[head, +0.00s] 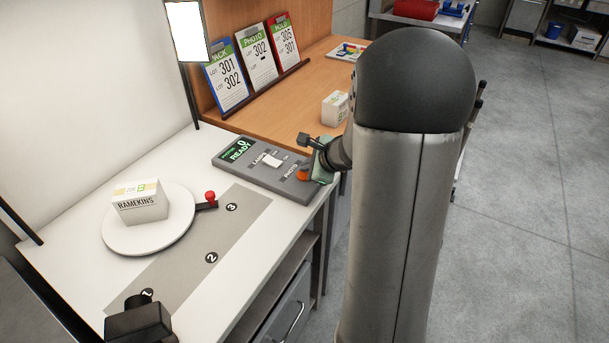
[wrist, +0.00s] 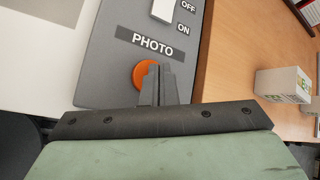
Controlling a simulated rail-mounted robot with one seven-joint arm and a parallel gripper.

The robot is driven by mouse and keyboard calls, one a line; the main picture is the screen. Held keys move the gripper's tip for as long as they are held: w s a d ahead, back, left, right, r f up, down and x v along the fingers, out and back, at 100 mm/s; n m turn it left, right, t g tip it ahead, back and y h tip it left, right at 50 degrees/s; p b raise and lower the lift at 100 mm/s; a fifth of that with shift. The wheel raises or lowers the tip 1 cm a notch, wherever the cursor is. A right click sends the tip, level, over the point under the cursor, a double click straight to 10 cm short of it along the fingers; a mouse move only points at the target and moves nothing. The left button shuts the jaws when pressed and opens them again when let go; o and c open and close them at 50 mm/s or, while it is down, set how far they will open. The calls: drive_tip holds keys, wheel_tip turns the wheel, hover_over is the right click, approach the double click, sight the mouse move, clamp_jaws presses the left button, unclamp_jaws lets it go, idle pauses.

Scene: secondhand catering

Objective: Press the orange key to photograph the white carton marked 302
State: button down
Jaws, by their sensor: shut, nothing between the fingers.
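The orange key (wrist: 141,74), labelled PHOTO, is on a grey control box (head: 225,160); it also shows in the head view (head: 302,175). My gripper (wrist: 157,84) is shut and empty. Its fingertips cover the key's right edge in the wrist view; I cannot tell whether they touch it. The box's green display (head: 238,150) reads READY with a 0. A white carton (head: 140,203) marked RAMEKINS sits on a round white turntable (head: 150,240). No 302 is readable on it. A clipboard (head: 257,55) headed PHOTO lists 302.
Another white carton (head: 335,108) stands on the wooden desk behind the box. A light switch (head: 271,159) is beside the key. A red-knobbed lever (head: 210,197) is at the turntable's edge. A black camera-like device (head: 140,322) stands at the front by mark 1.

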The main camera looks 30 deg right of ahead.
drive_tip(key=shift+f+b, duration=0.4)
drive_tip(key=shift+b, duration=0.15)
idle(0.6)
drive_tip(key=shift+r, duration=0.1)
idle(0.3)
drive_tip(key=shift+r+p, duration=0.6)
drive_tip(key=shift+r, duration=0.15)
wheel_tip(320, 180, up, 5)
drive_tip(key=p, duration=0.4)
idle(0.7)
